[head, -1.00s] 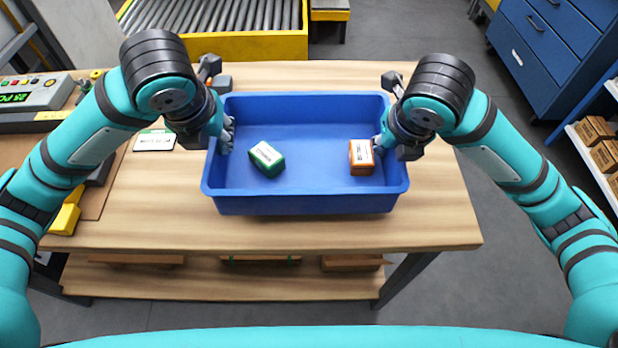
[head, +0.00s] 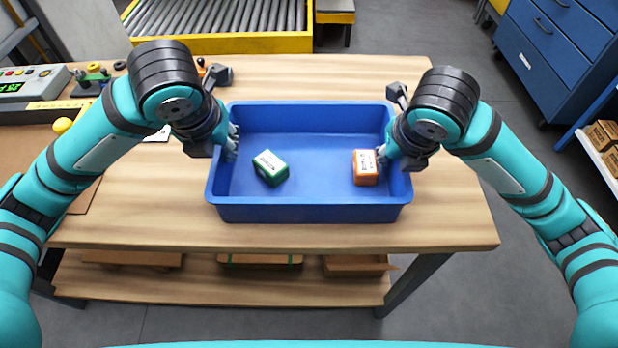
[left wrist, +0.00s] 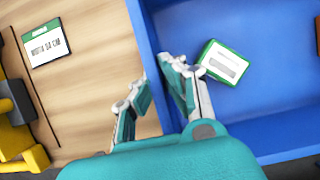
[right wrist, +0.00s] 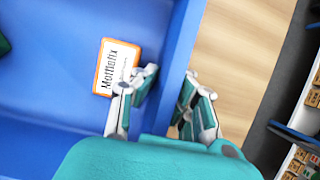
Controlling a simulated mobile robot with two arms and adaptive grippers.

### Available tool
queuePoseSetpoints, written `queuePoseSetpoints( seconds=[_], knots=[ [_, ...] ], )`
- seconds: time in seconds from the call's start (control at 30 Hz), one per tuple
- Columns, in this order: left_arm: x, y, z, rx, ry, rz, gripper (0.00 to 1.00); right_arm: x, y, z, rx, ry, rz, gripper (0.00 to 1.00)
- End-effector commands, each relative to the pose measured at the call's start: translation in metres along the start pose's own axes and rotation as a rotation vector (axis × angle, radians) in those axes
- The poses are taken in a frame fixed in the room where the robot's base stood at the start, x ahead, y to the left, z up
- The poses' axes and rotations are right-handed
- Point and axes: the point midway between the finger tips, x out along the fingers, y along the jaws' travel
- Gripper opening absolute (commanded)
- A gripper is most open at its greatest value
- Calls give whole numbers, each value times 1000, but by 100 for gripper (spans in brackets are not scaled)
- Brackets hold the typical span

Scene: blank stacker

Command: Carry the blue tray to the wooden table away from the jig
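The blue tray (head: 310,213) is over the wooden table (head: 440,210), near its front edge; I cannot tell whether its underside touches the top. My left gripper (head: 232,140) is shut on the tray's left wall, one finger inside and one outside, as the left wrist view (left wrist: 150,85) shows. My right gripper (head: 384,155) is shut on the right wall in the same way, seen in the right wrist view (right wrist: 170,80). Inside the tray lie a green box (head: 270,168) on the left and an orange box (head: 365,168) on the right.
A control panel (head: 30,85) and small fixtures (head: 95,75) stand at the table's left end. A roller conveyor (head: 220,20) is behind, a blue drawer cabinet (head: 555,50) at the back right. The table is bare right of the tray.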

Motion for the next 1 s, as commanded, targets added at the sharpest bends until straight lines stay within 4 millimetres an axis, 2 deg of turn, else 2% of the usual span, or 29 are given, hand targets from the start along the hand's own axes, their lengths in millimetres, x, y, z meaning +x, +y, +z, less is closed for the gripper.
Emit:
queuePoseSetpoints(
  seconds=[0.03, 0.17, 0.2, 0.53, 1.0],
  knots=[
    [-1, 0, 1, -1, 0, 1, 11, -1, 0, 0, 0, 0, -1, 11],
    [-1, 0, 1, -1, 0, 1, 28, -1, 0, 0, 0, 0, -1, 28],
    [-1, 0, 1, -1, 0, 1, 29, -1, 0, 0, 0, 0, -1, 29],
    [-6, 0, 2, 0, -4, 1, 29, -1, 0, 0, 0, 0, 0, 29],
    [-67, 0, 2, 1, -5, 1, 29, -1, 0, 0, 0, 0, 0, 29]
  ],
)
